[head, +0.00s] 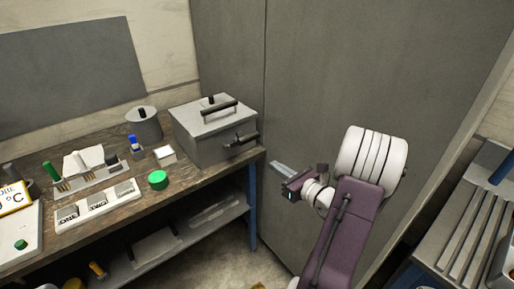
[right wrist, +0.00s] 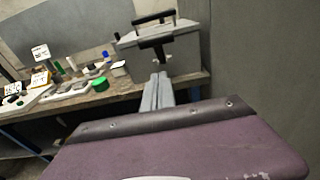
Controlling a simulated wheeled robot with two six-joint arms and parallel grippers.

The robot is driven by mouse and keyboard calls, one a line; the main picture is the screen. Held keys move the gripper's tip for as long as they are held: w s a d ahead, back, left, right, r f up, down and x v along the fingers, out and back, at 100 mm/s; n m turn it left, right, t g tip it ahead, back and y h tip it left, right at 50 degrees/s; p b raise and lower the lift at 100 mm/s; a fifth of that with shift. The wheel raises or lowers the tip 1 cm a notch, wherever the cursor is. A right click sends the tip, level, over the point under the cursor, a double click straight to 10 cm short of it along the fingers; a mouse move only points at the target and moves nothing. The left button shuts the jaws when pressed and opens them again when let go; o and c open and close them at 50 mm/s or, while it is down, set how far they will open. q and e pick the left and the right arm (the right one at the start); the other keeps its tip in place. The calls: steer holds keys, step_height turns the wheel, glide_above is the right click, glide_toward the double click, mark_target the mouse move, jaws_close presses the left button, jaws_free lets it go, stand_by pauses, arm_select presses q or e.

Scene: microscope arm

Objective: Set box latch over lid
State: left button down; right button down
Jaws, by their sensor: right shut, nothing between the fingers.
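A grey metal box (head: 205,148) stands at the right end of the workbench; it also shows in the right wrist view (right wrist: 186,55). Its lid (head: 207,117) looks closed and bears a black handle (head: 221,112). A black latch (head: 243,139) sticks out from the front of the box; in the right wrist view it appears just beyond the fingertips (right wrist: 156,42). My right gripper (head: 281,168) is shut and empty, to the right of and below the latch, apart from it in the head view. Its fingers point at the box in the wrist view (right wrist: 160,88). My left gripper is out of view.
Left of the box stand a grey lidded pot (head: 143,127), a green round cap (head: 158,180), a small white box (head: 165,156) and a white tray (head: 98,207). A tall grey panel (head: 330,80) rises behind. A rack (head: 470,230) stands at far right.

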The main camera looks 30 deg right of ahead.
mark_target(240, 142)
steer(key=w+r+p, duration=0.1)
steer(key=w+p, duration=0.1)
steer(key=w, duration=0.8)
steer(key=shift+w+a+r, duration=0.2)
steer(key=shift+a+r, duration=0.15)
steer(key=shift+a, duration=0.1)
